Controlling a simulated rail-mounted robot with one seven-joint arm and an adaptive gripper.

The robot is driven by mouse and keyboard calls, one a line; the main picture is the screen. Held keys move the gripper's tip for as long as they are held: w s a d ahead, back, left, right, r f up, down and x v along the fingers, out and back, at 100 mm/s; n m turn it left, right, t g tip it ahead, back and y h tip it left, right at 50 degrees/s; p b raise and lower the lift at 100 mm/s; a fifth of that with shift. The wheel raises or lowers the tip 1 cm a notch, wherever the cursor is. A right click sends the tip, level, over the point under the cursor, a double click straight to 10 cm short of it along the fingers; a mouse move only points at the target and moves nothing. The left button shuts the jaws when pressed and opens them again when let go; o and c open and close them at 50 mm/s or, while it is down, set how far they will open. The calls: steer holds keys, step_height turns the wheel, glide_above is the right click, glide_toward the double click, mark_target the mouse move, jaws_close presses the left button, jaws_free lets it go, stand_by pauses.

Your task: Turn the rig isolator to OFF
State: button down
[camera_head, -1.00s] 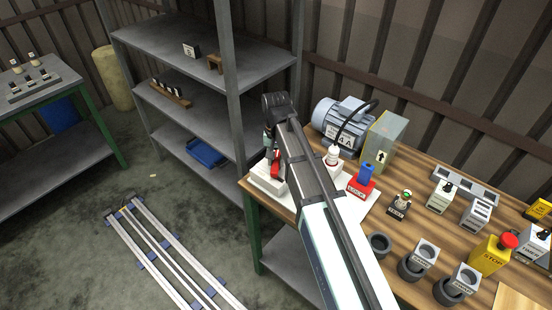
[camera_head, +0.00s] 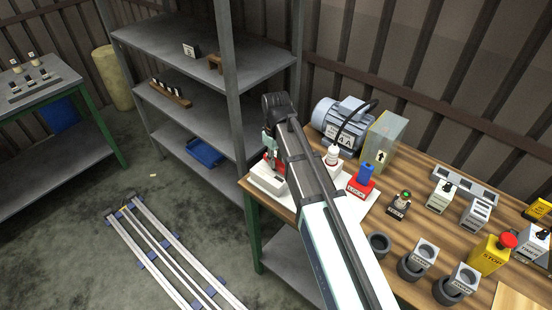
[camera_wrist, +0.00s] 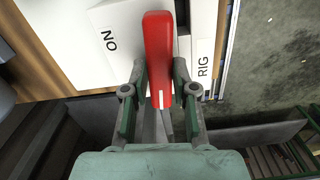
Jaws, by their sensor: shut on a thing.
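The rig isolator is a white box (camera_head: 267,181) at the left end of the wooden bench in the head view. Its red handle shows large in the wrist view (camera_wrist: 159,60), running along the picture's vertical. To its left is a label with the letters O and N, and to its right a plate reading RIG (camera_wrist: 202,65). My gripper (camera_wrist: 158,100) has its fingers on both sides of the handle's near end and is shut on it. In the head view my arm partly hides the handle and the gripper (camera_head: 270,160).
A blue-and-red LOCK piece (camera_head: 362,182) and a white bottle-like piece (camera_head: 332,155) stand close right of my arm. A motor (camera_head: 340,125) and a grey box (camera_head: 381,140) stand behind. A shelf upright (camera_head: 230,80) is close on the left.

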steer(key=shift+n, duration=0.7)
steer(key=c, duration=0.9)
jaws_free()
step_height(320, 180, up, 12)
